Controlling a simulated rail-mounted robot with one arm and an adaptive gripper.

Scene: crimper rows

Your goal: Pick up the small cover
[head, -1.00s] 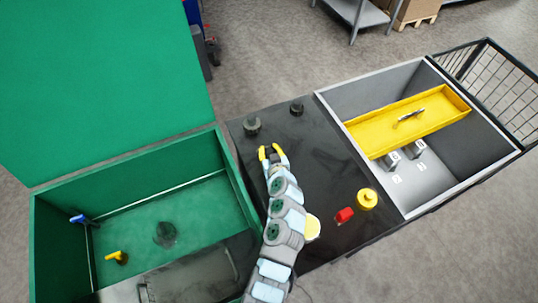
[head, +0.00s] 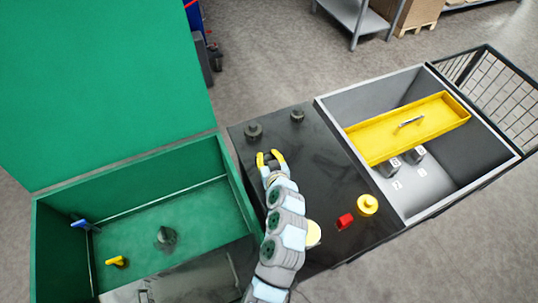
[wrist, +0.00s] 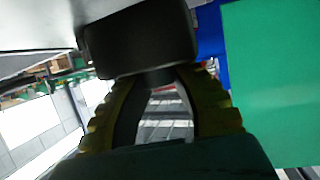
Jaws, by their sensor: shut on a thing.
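My gripper (head: 270,156) is over the black table top (head: 318,180), its yellow fingers pointing towards the table's far part. In the wrist view its two ribbed yellow fingers (wrist: 160,82) are closed around the short stem of a dark, rounded block (wrist: 140,42), which I take to be the small cover. The block lies just beyond the fingertips. In the head view it cannot be told from the black table, and whether it touches the table cannot be told.
Two dark knobs (head: 253,131) (head: 297,116) stand beyond my gripper. A green bin (head: 55,205) stands left; a grey bin (head: 480,178) with a yellow tray (head: 375,143) stands right.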

